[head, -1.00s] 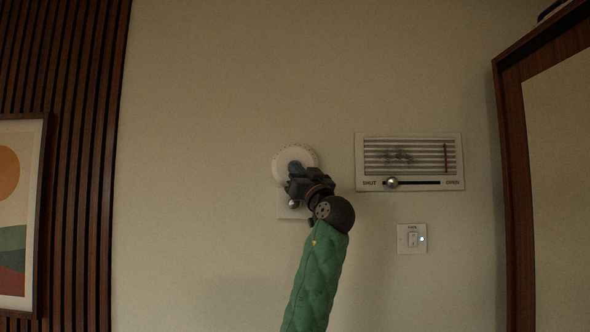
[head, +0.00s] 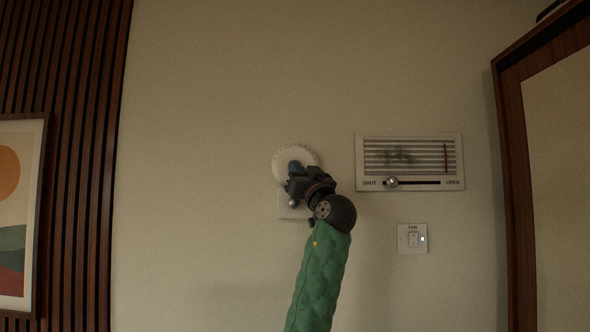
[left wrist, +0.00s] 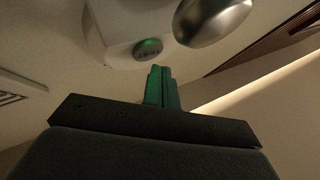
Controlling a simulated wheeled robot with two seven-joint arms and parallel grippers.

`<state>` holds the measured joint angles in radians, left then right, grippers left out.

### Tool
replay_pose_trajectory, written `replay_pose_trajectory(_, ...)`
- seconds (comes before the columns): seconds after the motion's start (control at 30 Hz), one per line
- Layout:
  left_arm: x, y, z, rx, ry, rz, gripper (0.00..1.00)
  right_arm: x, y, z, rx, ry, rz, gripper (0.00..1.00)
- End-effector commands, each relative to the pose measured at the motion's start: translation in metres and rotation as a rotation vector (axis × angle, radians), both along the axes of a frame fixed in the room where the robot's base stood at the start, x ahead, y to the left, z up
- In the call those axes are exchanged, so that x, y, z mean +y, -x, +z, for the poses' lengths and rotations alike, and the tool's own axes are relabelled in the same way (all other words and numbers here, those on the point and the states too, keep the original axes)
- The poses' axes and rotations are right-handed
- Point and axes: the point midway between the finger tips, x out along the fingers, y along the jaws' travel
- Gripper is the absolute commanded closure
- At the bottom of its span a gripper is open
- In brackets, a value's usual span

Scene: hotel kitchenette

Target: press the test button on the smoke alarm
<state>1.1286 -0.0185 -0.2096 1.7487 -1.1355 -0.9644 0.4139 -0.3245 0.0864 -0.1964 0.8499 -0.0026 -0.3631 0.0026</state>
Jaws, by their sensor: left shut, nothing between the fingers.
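The smoke alarm (head: 284,164) is a round white disc with a ridged rim on the wall in the head view. My left gripper (head: 296,167) is in front of its middle, with blue-looking fingertips together and nothing between them. The gripper hides part of the disc. In the left wrist view the green fingers (left wrist: 162,88) are shut. Their tips point at a round green button (left wrist: 148,48) with small lettering on a white housing. They appear just short of it; contact cannot be told. My right gripper is not in view.
A white plate (head: 285,213) with a silver knob (head: 293,203) is just below the alarm. The knob looms close in the left wrist view (left wrist: 212,20). A vent (head: 410,155) with a slider and a fan switch (head: 412,238) are to the right.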

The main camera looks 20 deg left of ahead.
Motion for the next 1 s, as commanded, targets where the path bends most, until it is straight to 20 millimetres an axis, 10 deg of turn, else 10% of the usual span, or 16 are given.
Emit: replay_pose_trajectory(1.0, -0.013, 0.046, 0.000, 0.000, 0.000, 0.000, 1.00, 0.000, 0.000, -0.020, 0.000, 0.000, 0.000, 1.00)
